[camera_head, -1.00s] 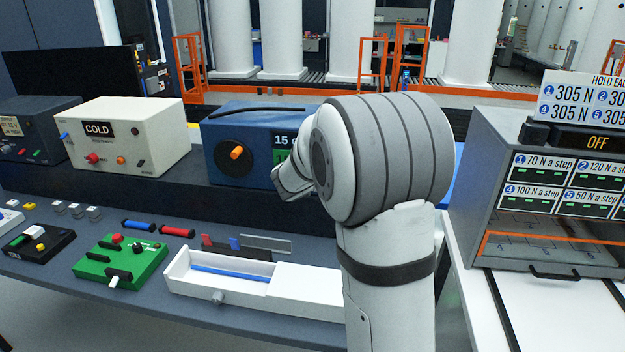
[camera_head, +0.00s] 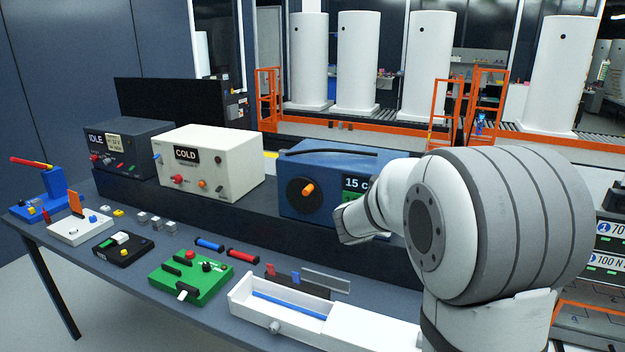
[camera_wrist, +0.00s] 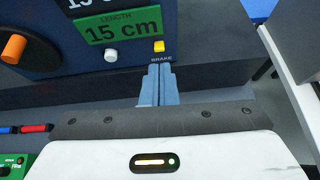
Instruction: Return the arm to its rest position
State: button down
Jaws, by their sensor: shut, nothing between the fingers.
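My arm (camera_head: 500,225) fills the right of the head view, a thick white and grey elbow with a slimmer link reaching left in front of the blue box (camera_head: 300,165). My gripper's fingertips are hidden in the head view. In the wrist view my gripper (camera_wrist: 159,70) shows two slim blue-grey fingers pressed together with nothing between them. They point at the blue box's front, just below a yellow button (camera_wrist: 159,46) marked BRAKE. I cannot tell whether they touch it. A green "15 cm" display (camera_wrist: 122,28) and an orange knob (camera_wrist: 14,48) are to their left.
A white COLD box (camera_head: 225,180) and a dark IDLE box (camera_head: 120,135) stand left on the bench. A green control block (camera_head: 190,280) and an open white tray (camera_head: 240,300) lie in front. Orange rails (camera_head: 268,95) and white tanks stand behind.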

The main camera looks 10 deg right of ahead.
jog(key=s+r+m+g, duration=0.2)
jog(key=s+m+g, duration=0.2)
jog(key=s+m, duration=1.15)
jog(key=s+a+f+m+g+y, duration=0.1)
jog(key=s+a+f+m+y, duration=0.1)
jog(key=s+a+m, duration=0.3)
jog(key=s+a+f+m+g+y, duration=0.2)
jog(key=s+a+m+y, duration=0.2)
jog(key=s+m, duration=0.4)
jog(key=s+a, duration=0.1)
jog(key=s, duration=0.4)
jog(key=shift+f+m, duration=0.25)
jog(key=shift+m, duration=0.1)
jog(key=shift+a, duration=0.1)
